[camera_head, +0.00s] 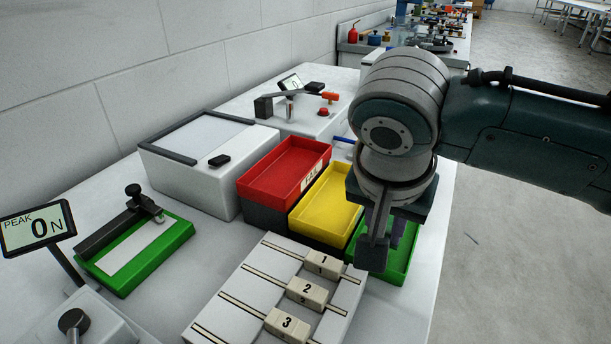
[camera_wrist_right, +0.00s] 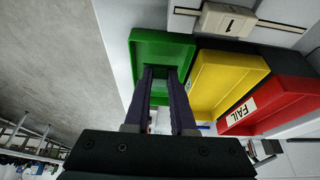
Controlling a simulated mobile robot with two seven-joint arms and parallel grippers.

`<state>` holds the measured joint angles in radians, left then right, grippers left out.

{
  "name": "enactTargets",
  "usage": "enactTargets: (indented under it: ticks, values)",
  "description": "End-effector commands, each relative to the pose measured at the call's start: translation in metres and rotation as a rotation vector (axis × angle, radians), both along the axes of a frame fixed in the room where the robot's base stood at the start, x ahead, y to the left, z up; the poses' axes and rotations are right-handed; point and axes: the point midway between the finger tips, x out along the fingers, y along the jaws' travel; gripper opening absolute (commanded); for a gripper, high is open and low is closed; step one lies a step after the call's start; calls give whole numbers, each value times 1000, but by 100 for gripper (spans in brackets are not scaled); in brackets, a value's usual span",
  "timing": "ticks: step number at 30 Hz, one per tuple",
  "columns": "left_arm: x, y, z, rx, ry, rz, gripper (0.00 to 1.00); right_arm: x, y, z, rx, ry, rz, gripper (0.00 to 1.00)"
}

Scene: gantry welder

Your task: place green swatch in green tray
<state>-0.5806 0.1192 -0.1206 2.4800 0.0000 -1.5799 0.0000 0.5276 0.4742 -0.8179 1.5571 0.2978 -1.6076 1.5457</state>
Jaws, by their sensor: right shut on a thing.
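The green tray (camera_head: 402,265) stands at the table's right edge, beside the yellow tray, partly hidden behind my right gripper. My right gripper (camera_head: 384,240) points down over it. In the right wrist view, the gripper (camera_wrist_right: 161,74) has its fingers against the green tray (camera_wrist_right: 145,45); their height above its floor is hard to judge. The fingers are shut on a thin piece, a green swatch (camera_wrist_right: 161,118), barely visible between them against the green tray. My left gripper is not in view.
The yellow tray (camera_head: 327,205) and red FAIL tray (camera_head: 283,172) stand left of the green tray. A white rack with numbered blocks (camera_head: 307,292) lies in front. A green-based fixture (camera_head: 140,252) and a display (camera_head: 38,229) are at left.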

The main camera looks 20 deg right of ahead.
Motion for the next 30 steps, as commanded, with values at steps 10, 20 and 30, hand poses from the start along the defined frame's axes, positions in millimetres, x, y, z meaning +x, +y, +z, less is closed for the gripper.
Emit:
enactTargets:
  ticks: [10, 20, 30]
  values:
    - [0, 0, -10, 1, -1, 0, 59, 0, 0, -36, 0, 0, 1, 0]
    - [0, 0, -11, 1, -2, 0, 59, 0, 0, -37, 0, 0, 1, 31]
    - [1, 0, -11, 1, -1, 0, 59, 0, 0, -37, -1, 2, 0, 53]
